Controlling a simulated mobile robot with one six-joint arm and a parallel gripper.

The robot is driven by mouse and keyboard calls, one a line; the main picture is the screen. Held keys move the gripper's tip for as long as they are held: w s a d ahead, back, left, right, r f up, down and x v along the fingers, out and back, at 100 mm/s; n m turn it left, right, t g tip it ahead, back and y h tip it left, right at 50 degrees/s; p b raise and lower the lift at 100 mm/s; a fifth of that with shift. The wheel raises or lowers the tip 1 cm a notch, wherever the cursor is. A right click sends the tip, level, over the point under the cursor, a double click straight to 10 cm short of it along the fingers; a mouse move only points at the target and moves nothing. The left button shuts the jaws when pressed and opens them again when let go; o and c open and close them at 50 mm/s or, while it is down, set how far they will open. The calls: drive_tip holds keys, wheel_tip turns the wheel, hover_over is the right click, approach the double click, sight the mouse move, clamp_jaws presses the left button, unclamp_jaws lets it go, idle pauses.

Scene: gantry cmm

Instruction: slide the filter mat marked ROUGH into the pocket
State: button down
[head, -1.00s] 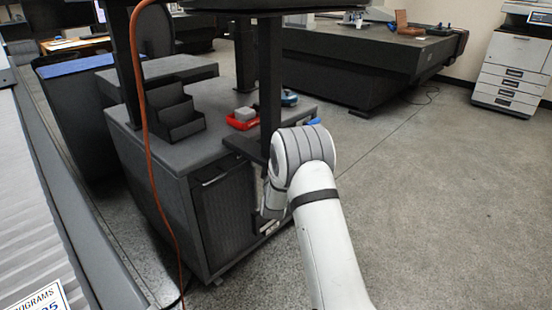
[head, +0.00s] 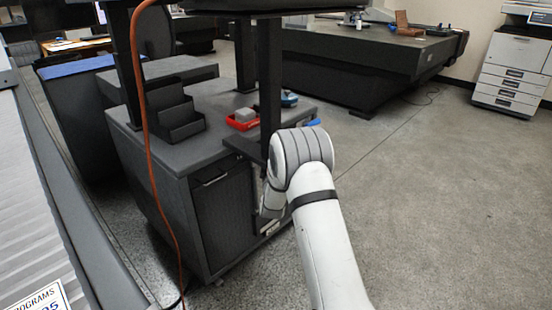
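I cannot make out a filter mat marked ROUGH or its pocket in the head view. My white arm reaches up from the bottom and bends at a grey-banded joint in front of the dark cabinet (head: 235,215). Beyond that joint a part of my arm points down beside the cabinet's right side. My gripper is not clearly visible, being hidden behind my own arm, so I cannot see whether it holds anything.
On the cabinet stand a black stepped organiser (head: 174,112) and a red tray (head: 241,122) with a grey block. A dark post (head: 270,75) rises close to my arm. An orange cable (head: 150,170) hangs at left. A printer (head: 513,68) stands far right; the right floor is clear.

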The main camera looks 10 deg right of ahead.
drive_tip(key=shift+w+a+r, duration=0.2)
drive_tip(key=shift+w+a, duration=0.1)
drive_tip(key=shift+a, duration=0.25)
drive_tip(key=shift+f, duration=0.2)
drive_tip(key=shift+s+f, duration=0.25)
drive_tip(key=shift+f, duration=0.05)
drive_tip(key=shift+d+f, duration=0.1)
drive_tip(key=shift+f, duration=0.05)
wheel_tip(320, 180, down, 2)
drive_tip(key=shift+d+f, duration=0.1)
idle(0.5)
drive_tip(key=shift+s+d, duration=0.1)
drive_tip(key=shift+d, duration=0.2)
drive_tip(key=shift+f, duration=0.2)
idle(0.5)
drive_tip(key=shift+f, duration=0.1)
